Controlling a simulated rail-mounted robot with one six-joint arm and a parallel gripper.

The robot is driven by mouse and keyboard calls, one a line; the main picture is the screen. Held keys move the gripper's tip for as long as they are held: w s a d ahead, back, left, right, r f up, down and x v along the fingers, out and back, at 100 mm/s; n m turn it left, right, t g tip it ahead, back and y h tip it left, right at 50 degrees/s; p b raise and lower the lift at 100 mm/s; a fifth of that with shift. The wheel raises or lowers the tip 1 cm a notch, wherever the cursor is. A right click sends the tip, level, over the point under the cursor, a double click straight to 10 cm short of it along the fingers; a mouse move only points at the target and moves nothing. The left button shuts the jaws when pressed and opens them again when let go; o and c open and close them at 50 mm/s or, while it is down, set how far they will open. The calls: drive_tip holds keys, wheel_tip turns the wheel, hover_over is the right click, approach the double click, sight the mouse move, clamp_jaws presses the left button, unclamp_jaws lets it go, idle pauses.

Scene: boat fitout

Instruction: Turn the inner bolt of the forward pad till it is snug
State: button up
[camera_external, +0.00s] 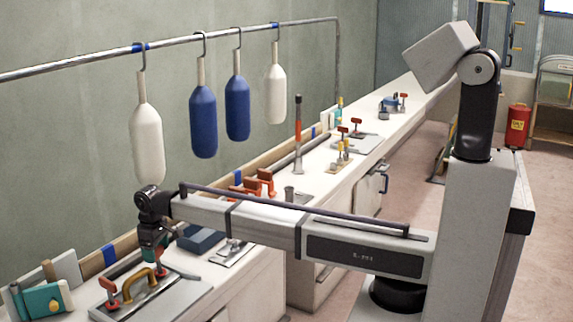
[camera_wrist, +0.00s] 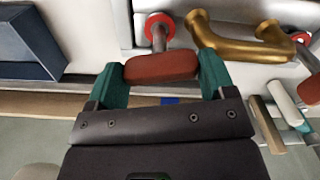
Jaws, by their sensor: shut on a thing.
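A bolt with a red-brown T-handle (camera_wrist: 162,67) stands in a red ring beside a brass, bowed handle (camera_wrist: 238,36) in the wrist view. My gripper (camera_wrist: 162,74) has its teal fingers at the two ends of the T-handle, shut on it. In the external view my gripper (camera_external: 154,250) points down at the near pad plate (camera_external: 172,303), beside the brass handle (camera_external: 138,284), and largely hides the held bolt. A second red T-handled bolt (camera_external: 109,289) stands at the brass handle's other end. I cannot tell how tight the held bolt is.
A blue open box (camera_external: 200,238) lies near my gripper. White and blue fenders (camera_external: 203,120) hang from a rail above the bench. A teal tool (camera_external: 47,299) lies at the near left. More red-handled fittings (camera_external: 258,182) stand farther along the bench.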

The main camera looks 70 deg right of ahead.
drive_tip(key=m, duration=0.4)
drive_tip(key=shift+m, duration=0.3)
idle(0.3)
drive_tip(key=o, duration=0.9)
drive_tip(key=shift+r, duration=0.1)
wheel_tip(320, 180, up, 11)
drive_tip(key=p, duration=1.1)
